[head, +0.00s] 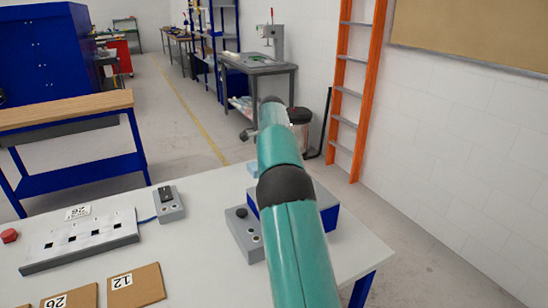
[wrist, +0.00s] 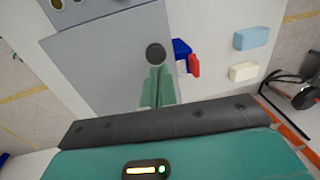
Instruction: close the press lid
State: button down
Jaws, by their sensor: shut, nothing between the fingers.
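My gripper (wrist: 158,88) shows in the wrist view as two teal fingers side by side, shut and empty. Their tips are just below a dark round knob (wrist: 155,53) in the picture; I cannot tell whether they touch it. Behind them is a broad flat grey panel (wrist: 95,62), which looks like the press lid. I cannot tell its angle. In the head view a blue box (head: 329,213), probably the press body, stands on the table, largely hidden by my teal arm. My fingers cannot be made out there.
Beside the panel are a blue and red part (wrist: 193,64), a light blue block (wrist: 252,38) and a cream block (wrist: 243,72). A grey control box (head: 243,237), a switch box (head: 168,204), a slotted tray (head: 80,247) and cardboard pieces (head: 137,286) lie on the white table.

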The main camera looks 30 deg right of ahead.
jog(key=w+f, duration=0.2)
jog(key=f, duration=0.1)
jog(key=shift+a+f, duration=0.1)
jog(key=shift+f, duration=0.2)
jog(key=shift+w+f, duration=0.15)
jog(key=shift+f, duration=0.5)
jog(key=shift+f, duration=0.1)
notch_tip(320, 180, up, 14)
jog(key=s, duration=0.2)
jog(key=shift+s+r, duration=0.1)
jog(key=shift+r, duration=0.15)
